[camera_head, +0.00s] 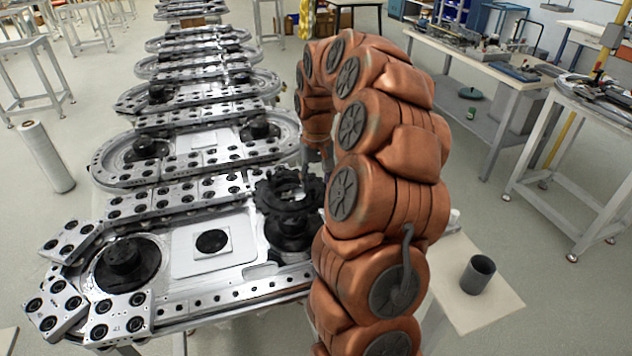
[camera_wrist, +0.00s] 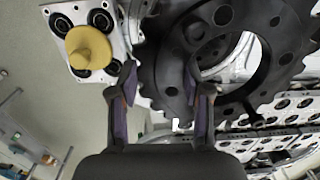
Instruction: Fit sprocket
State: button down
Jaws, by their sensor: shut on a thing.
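The black toothed sprocket ring (camera_head: 266,196) is at the right end of the nearest track, above a dark round hub (camera_head: 288,240). I cannot tell whether it touches the hub. My gripper (camera_head: 314,168) comes down on the sprocket's right side and is shut on its rim; the arm partly hides this in the head view. In the wrist view, the fingers of my gripper (camera_wrist: 160,88) stand on either side of the rim of the sprocket (camera_wrist: 166,62), whose open centre shows at upper right. A second dark hub (camera_head: 123,258) sits at the track's left end.
The metal track (camera_head: 240,285) carries plates with black round holes. More tracks run behind it. A side table (camera_head: 470,262) at right bears a dark cup (camera_head: 478,274). A yellow knob (camera_wrist: 88,47) on a plate shows in the wrist view. A white roll (camera_head: 45,157) stands at left.

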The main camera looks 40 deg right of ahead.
jog(key=shift+f+b, duration=1.8)
jog(key=shift+f, duration=1.05)
jog(key=shift+s+b, duration=0.1)
jog(key=shift+b, duration=0.75)
jog(key=shift+f+b, duration=0.35)
jog(key=shift+f, duration=0.3)
dwell(0.7)
jog(key=shift+r, duration=0.35)
dwell(0.5)
jog(key=shift+b, duration=0.8)
dwell(1.3)
